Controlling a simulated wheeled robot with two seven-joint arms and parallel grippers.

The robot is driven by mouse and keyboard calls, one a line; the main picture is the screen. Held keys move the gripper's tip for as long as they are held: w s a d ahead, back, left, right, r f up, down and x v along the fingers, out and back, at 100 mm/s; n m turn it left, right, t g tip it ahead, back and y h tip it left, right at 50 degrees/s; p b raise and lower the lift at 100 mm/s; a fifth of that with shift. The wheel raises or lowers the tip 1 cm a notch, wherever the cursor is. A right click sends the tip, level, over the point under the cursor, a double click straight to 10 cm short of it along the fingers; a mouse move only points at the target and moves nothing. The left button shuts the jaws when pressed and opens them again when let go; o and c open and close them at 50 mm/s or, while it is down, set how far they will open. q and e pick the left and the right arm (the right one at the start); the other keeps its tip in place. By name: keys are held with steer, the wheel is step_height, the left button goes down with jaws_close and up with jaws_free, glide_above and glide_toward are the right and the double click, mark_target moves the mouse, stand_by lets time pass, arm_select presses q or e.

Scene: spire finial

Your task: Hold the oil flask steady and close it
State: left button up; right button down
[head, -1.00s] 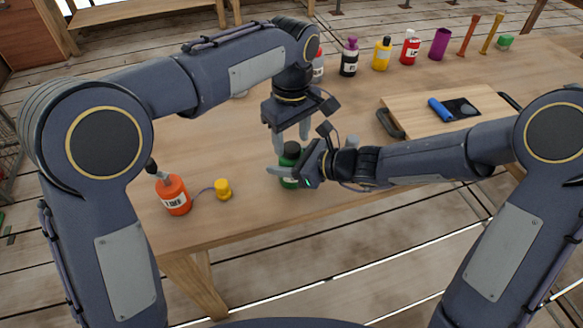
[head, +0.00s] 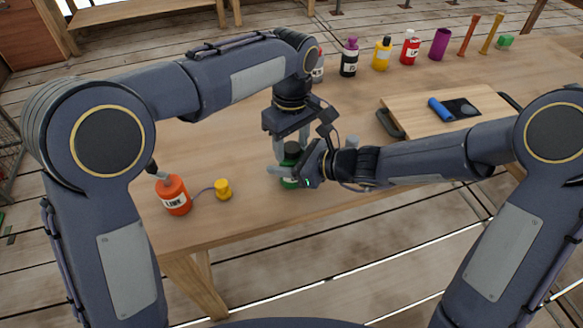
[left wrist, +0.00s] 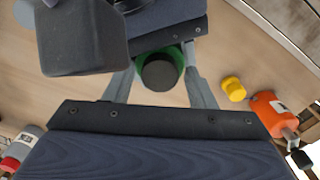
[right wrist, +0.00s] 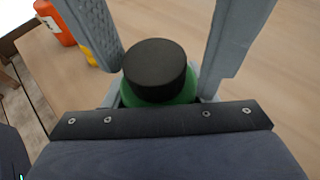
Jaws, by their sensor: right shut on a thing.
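The oil flask is a green bottle (head: 288,183) with a black cap (head: 292,148), standing upright near the table's front edge. My right gripper (head: 284,174) is shut on the flask body from the right. The right wrist view shows the green body (right wrist: 190,88) between its fingers below the black cap (right wrist: 155,68). My left gripper (head: 290,155) points down over the flask. In the left wrist view its fingers are open on either side of the cap (left wrist: 160,73), with gaps visible. I cannot tell whether the cap is fully tightened.
An orange bottle (head: 173,195) with a dark nozzle and a yellow cap (head: 223,190) stand to the left. A board (head: 430,105) with a blue roll (head: 440,109) lies to the right. Several bottles and a purple cup (head: 440,43) line the back.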

arm_select(q)
steer(key=shift+o, duration=0.4)
steer(key=shift+r, duration=2.3)
steer(key=shift+c, duration=0.5)
step_height(320, 180, up, 4)
steer(key=shift+f, duration=0.25)
steer(key=shift+f, duration=0.1)
steer(key=shift+f, duration=3.95)
